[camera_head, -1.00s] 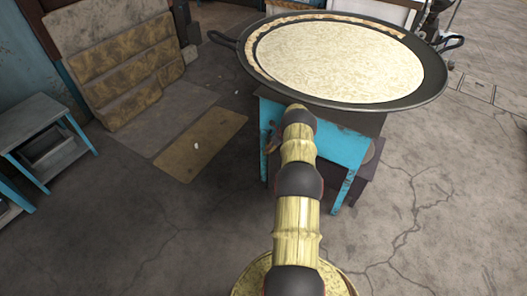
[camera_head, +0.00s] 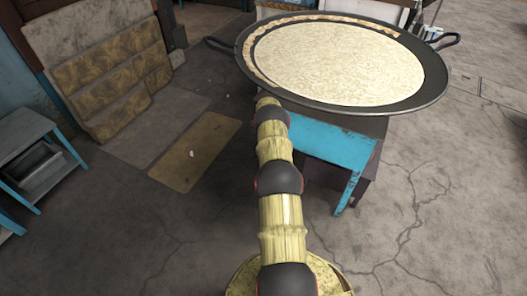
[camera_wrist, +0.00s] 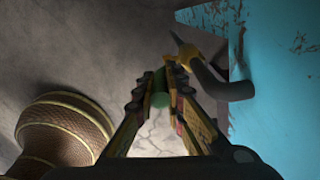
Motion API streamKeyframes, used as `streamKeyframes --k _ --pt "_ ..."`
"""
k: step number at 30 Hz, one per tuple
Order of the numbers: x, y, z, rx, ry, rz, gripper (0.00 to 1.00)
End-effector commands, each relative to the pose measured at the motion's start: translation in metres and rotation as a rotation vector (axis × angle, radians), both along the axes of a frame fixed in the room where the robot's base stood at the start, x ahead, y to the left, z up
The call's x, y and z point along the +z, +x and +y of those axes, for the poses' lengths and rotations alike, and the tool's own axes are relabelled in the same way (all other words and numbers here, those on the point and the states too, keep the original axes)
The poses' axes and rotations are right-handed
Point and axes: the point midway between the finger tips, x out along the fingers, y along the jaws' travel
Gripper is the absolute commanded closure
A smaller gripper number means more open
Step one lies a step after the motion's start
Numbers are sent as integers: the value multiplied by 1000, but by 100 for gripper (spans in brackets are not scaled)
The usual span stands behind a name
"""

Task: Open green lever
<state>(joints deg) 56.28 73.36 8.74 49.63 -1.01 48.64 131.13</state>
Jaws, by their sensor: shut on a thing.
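The green lever (camera_wrist: 160,87) shows as a small green piece between my fingers in the wrist view. My gripper (camera_wrist: 160,80) is shut on it, with a finger on each side. Most of the lever is hidden by the fingers. In the head view my arm reaches toward the blue stand, and my gripper and the lever are hidden behind it.
A wide black pan (camera_head: 440,88) with a pale filling sits on the blue stand (camera_head: 335,145). In the wrist view, a dark curved pipe (camera_wrist: 212,82) lies right of my fingers, and a patterned rounded vessel (camera_wrist: 65,130) stands at left. Floor is open at right.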

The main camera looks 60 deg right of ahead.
Motion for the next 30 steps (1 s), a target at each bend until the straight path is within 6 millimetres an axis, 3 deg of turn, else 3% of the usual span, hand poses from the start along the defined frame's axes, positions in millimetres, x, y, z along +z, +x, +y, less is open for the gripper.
streamKeyframes --k 9,10,20,30 --pt "0 1 -2 0 -5 -2 100" --pt "0 1 -2 0 -5 -3 88" --pt "0 1 -1 0 -2 -2 69" --pt "0 1 0 0 -1 -6 69"
